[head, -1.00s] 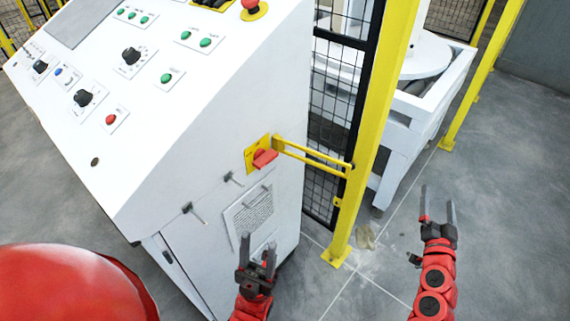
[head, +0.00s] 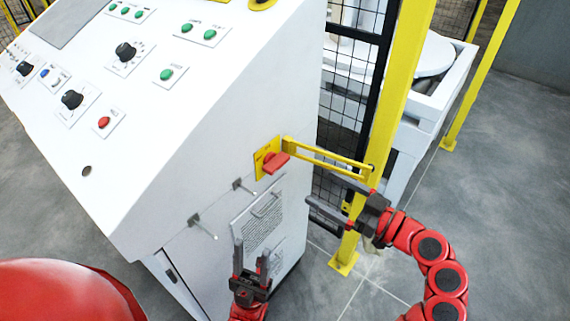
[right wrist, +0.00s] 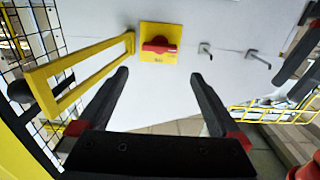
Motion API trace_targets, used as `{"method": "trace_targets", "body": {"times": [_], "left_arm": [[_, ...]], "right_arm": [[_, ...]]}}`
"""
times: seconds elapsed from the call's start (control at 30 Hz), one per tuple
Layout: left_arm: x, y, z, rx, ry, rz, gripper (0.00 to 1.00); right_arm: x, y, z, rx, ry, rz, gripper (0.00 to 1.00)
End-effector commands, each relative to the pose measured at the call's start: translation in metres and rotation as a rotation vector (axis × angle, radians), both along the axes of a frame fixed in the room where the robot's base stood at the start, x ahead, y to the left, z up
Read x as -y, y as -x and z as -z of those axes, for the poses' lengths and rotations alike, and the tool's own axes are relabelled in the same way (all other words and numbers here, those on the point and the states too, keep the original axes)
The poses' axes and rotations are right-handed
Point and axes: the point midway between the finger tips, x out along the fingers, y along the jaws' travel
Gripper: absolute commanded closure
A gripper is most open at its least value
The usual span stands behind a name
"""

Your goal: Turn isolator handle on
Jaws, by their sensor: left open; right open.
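The isolator handle (head: 276,162) is a red knob on a yellow plate (head: 262,153) on the side of the white cabinet. In the right wrist view the red handle (right wrist: 159,46) lies roughly horizontal on its yellow plate (right wrist: 146,30), beyond my fingers. My right gripper (head: 322,193) is open and empty, to the right of and below the handle, apart from it. In the right wrist view its fingers (right wrist: 163,90) point toward the cabinet side. My left gripper (head: 251,254) is open and empty, low in front of the cabinet side, below the handle.
A yellow bracket (head: 325,155) sticks out from beside the handle toward the yellow post (head: 395,100), close above my right gripper. Two small metal latches (head: 203,227) protrude from the white cabinet (head: 160,190). A mesh fence (head: 345,110) stands behind. Open floor lies to the right.

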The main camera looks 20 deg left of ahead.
Motion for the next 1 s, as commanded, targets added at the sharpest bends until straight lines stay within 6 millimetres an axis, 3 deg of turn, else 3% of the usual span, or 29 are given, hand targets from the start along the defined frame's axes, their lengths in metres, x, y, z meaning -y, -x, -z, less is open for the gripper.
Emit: {"method": "trace_targets", "body": {"times": [0.23,0.5,0.93,1.0], "left_arm": [[0.000,0.000,-0.008,0.000,0.000,0.000,0.50],[0.000,0.000,-0.012,0.000,0.000,0.000,0.50],[0.000,0.000,-0.013,0.000,0.000,0.000,0.50],[0.000,0.000,-0.013,0.000,0.000,0.000,0.50]], "right_arm": [[-0.060,-0.019,-0.002,-0.001,0.002,-0.008,0.00],[-0.100,-0.037,-0.002,-0.001,-0.001,-0.001,0.00],[-0.110,-0.041,-0.001,0.000,-0.001,0.002,0.00],[-0.110,-0.041,-0.001,0.000,-0.001,0.002,0.11]]}}
